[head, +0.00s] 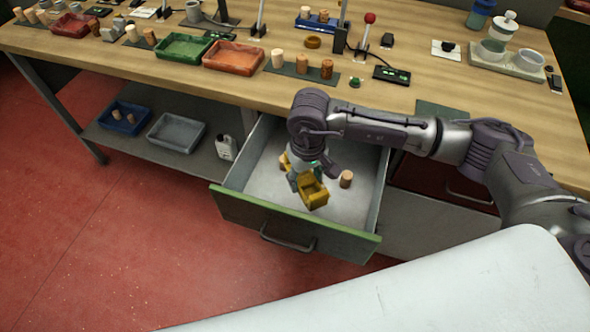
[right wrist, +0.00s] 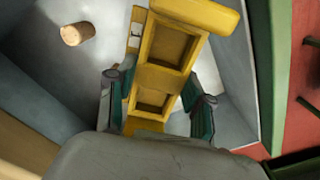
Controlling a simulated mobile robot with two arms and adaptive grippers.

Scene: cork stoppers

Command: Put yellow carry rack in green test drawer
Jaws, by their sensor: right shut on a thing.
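The yellow carry rack (head: 314,195) is inside the open green test drawer (head: 252,214), near the middle of its grey floor. My right gripper (head: 306,176) reaches down into the drawer and is shut on the rack. In the right wrist view the rack (right wrist: 163,76) lies between the two teal fingers of the gripper (right wrist: 158,92), its square compartments showing. I cannot tell whether the rack touches the drawer floor. The gripper and wrist hide part of it in the head view. My left gripper is not in view.
A cork stopper (head: 346,178) stands in the drawer right of the rack; it also shows in the right wrist view (right wrist: 77,34). The wooden bench (head: 235,88) above holds trays, corks and small devices. A lower shelf at left has a blue tray (head: 123,130) and a grey tray (head: 177,149).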

